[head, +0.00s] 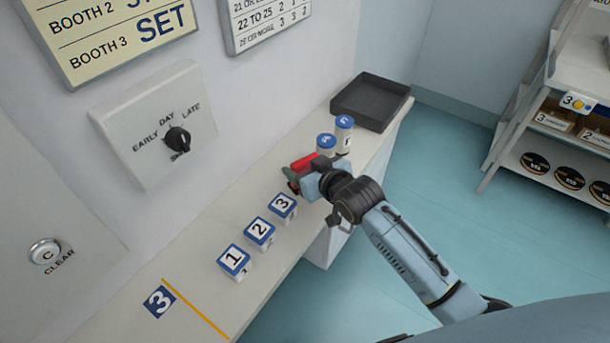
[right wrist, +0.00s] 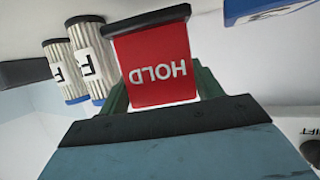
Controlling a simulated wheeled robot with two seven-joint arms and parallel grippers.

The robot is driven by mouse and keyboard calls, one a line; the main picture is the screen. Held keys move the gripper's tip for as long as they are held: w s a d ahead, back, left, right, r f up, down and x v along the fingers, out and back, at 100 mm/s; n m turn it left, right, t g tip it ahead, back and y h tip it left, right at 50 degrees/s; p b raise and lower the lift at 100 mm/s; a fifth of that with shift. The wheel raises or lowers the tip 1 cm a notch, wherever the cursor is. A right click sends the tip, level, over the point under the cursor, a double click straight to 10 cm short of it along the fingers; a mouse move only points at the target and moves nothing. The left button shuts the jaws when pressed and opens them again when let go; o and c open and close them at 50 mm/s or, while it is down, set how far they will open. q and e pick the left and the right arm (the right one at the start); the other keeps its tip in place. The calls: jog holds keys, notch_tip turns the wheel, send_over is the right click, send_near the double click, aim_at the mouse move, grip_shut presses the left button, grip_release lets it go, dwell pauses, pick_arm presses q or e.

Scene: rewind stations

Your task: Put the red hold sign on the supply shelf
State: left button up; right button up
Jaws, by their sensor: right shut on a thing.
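The red hold sign (head: 303,161) is at the counter beside the wall, partly hidden behind my right gripper (head: 292,178). In the right wrist view the sign (right wrist: 152,62) fills the space between the two dark green fingers, with its word HOLD upside down. My right gripper is shut on it. Whether the sign touches the counter is hard to tell. A white shelf unit (head: 557,83) stands at the far right, well away from the gripper; I take it for the supply shelf. My left gripper is not in view.
Two blue-capped cylinders (head: 344,134) stand just behind the gripper, before a black tray (head: 371,101). The shelf holds boxes and round dark items (head: 570,178). Open floor (head: 440,150) lies between counter and shelf.

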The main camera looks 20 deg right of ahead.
jog(key=shift+f, duration=1.3)
jog(key=shift+f, duration=0.15)
jog(key=o, duration=0.7)
jog(key=shift+o, duration=0.2)
jog(key=shift+s+r, duration=0.2)
jog(key=p+v, duration=0.1)
jog(key=v, duration=1)
jog(key=shift+s+r+p, duration=0.25)
jog(key=shift+p, duration=0.05)
